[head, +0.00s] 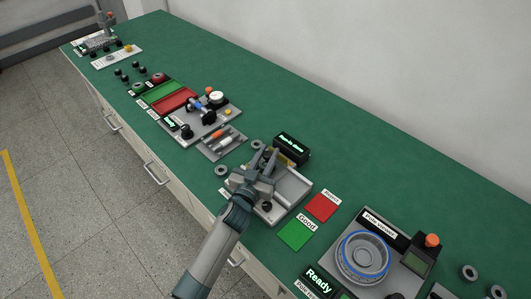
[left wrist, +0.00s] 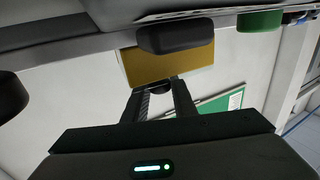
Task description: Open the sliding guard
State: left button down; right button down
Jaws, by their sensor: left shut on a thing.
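My left gripper (head: 264,166) is at the station with the black display box, over the grey fixture (head: 292,189). In the left wrist view its fingers (left wrist: 160,92) are closed in at the lower edge of an amber panel, which looks like the sliding guard (left wrist: 170,62). A small dark part sits at the fingertips, apparently the guard's handle, mostly hidden by the fingers. In the head view a little of the amber guard shows beside the fingers, and the gripper covers the rest. How far the guard stands open cannot be told. My right gripper is not in view.
The black display box (head: 292,149) stands just behind the gripper. A red card (head: 322,207) and green card (head: 296,233) lie to the right. A round blue-ringed fixture (head: 363,256) stands further right, and a tool tray (head: 222,142) lies to the left. The bench behind is clear.

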pick_arm(q)
jog(key=s+d, duration=0.5)
jog(key=shift+s+d, duration=0.25)
jog(key=shift+s, duration=0.05)
jog(key=c, duration=1.5)
grip_release()
jog(key=shift+a, duration=0.1)
jog(key=shift+b+v, duration=2.1)
jog(key=shift+v, duration=6.55)
jog(key=shift+f, duration=0.1)
